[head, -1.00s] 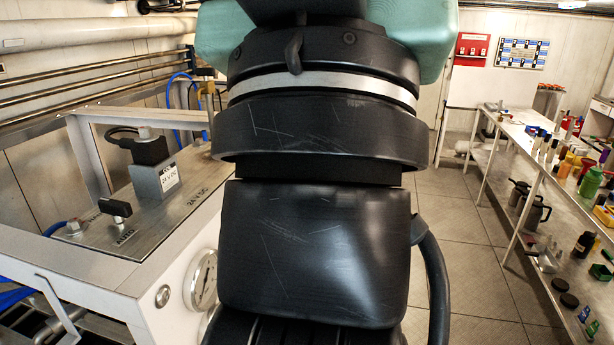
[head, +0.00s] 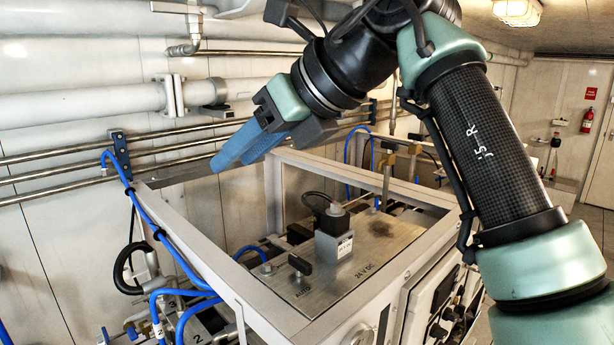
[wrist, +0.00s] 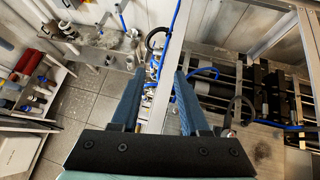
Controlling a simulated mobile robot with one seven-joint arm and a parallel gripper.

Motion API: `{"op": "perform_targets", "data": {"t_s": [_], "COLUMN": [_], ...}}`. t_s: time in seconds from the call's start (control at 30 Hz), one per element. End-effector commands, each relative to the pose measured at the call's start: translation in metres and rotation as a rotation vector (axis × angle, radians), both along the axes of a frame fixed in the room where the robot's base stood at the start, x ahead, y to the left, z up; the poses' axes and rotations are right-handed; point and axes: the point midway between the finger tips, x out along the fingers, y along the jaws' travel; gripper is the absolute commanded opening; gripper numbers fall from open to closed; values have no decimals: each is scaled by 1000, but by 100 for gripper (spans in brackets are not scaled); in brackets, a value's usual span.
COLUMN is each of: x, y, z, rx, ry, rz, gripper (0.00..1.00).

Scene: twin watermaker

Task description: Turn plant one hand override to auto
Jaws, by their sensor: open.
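A small black knob (head: 299,265) stands on a flat grey metal plate (head: 385,245), with the marking AUTO beside it in the head view. To its right is a black and grey solenoid block (head: 333,235) with a cable, and 24 V DC is marked on the plate. I take the knob to be the hand override. My gripper (head: 225,160) is open and empty, above and left of the knob, clear of it. Its two blue fingers show spread in the wrist view (wrist: 159,74). I cannot make out the knob clearly in the wrist view.
A pale metal frame (head: 215,262) surrounds the plate, with raised bars at the back. Blue hoses (head: 147,215) run along its left side. Pipes (head: 70,165) line the wall behind. A shelf with items (wrist: 38,120) appears left in the wrist view.

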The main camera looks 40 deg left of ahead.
Motion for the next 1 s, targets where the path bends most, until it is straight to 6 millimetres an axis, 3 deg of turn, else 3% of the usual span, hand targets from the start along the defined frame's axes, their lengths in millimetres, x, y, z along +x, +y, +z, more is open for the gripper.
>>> {"op": "perform_targets", "data": {"t_s": [0.1,0.2,0.33,0.57,1.0], "x": [34,49,57,58,59], "y": [-40,-67,-86,-80,-50], "z": [-18,-25,-30,-49,-117], "rx": [-273,-423,-515,-526,-522], "ry": [-63,-83,-86,-83,-81], "rz": [-92,-145,-177,-176,-174], "gripper": [45,45,45,45,45]}}
